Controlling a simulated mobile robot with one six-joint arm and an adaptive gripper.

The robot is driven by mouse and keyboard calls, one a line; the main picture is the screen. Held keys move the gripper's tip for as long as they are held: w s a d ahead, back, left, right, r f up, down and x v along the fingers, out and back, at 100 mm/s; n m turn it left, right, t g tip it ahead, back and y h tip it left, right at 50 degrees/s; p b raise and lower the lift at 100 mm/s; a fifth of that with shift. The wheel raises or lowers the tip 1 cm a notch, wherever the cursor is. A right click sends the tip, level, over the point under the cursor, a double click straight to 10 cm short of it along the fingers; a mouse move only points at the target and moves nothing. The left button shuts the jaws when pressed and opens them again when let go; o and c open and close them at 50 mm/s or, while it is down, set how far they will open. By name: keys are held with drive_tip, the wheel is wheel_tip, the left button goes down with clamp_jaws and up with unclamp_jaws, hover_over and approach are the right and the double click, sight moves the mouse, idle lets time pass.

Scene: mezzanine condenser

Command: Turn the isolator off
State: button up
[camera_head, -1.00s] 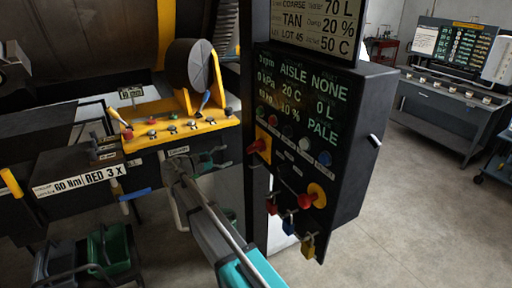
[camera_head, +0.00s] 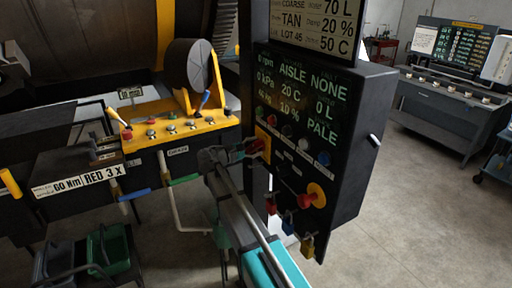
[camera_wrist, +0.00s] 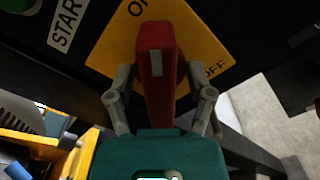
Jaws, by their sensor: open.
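The isolator's red handle (camera_wrist: 156,70) stands on a yellow plate (camera_wrist: 110,48) in the wrist view. The plate's lettering shows "OFF" at right and a partly hidden word at upper left. The handle points along the picture's vertical, between the two words. My gripper (camera_wrist: 162,105) is open, one finger on each side of the handle, with a gap visible on both sides. In the head view the isolator's yellow plate (camera_head: 262,134) is on the left of the black panel (camera_head: 345,165), and my gripper (camera_head: 247,149) is at its handle, partly covering it.
A red knob on a yellow disc (camera_head: 317,192) sits lower right on the panel, with several padlocks (camera_head: 307,246) hanging below. A yellow control ledge (camera_head: 180,130) with levers is to the left. A "START" label (camera_wrist: 67,22) is beside the plate. Open floor lies right.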

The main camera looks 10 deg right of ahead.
drive_tip(key=shift+w+d, duration=0.1)
drive_tip(key=shift+d, duration=0.2)
clamp_jaws()
